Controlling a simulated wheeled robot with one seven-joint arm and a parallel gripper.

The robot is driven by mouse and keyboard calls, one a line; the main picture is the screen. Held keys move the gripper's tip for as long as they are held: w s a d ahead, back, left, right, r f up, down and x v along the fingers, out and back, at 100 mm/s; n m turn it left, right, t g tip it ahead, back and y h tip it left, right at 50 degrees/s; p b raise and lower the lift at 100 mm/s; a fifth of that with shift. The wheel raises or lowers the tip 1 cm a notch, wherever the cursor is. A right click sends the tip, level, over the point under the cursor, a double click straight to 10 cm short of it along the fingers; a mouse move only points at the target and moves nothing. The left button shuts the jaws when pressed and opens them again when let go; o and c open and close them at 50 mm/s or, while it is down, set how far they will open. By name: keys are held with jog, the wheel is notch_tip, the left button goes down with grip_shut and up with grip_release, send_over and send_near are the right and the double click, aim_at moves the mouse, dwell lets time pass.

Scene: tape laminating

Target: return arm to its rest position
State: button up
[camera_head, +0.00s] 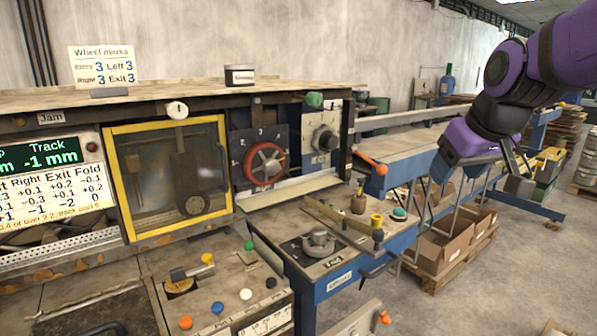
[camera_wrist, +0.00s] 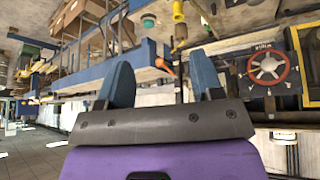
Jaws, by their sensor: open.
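My gripper (camera_wrist: 162,84) shows in the wrist view with its two blue fingers spread apart and nothing between them. In the head view my purple and dark grey arm reaches in from the upper right, and my gripper (camera_head: 481,181) hangs at its lower end, pointing down. It is in the air to the right of the machine, in front of the long blue-framed table (camera_head: 408,160). In the head view the fingertips are partly hidden, and I see no contact with anything.
The laminating machine fills the left, with a red handwheel (camera_head: 265,163), a yellow-framed window (camera_head: 168,178) and an orange-tipped lever (camera_head: 371,163). A blue side bench (camera_head: 345,262) carries knobs. Cardboard boxes (camera_head: 443,243) stand on a pallet below the arm. Open floor lies at the lower right.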

jog(key=s+d+f+m, duration=0.1)
jog(key=s+d, duration=0.1)
jog(key=s, duration=0.6)
jog(key=s+d+f+m, duration=0.1)
jog(key=s+d, duration=0.1)
jog(key=s, duration=0.7)
jog(key=shift+s+f+g+h, duration=0.25)
jog(key=shift+f+g+h, duration=0.05)
jog(key=shift+f+g, duration=0.1)
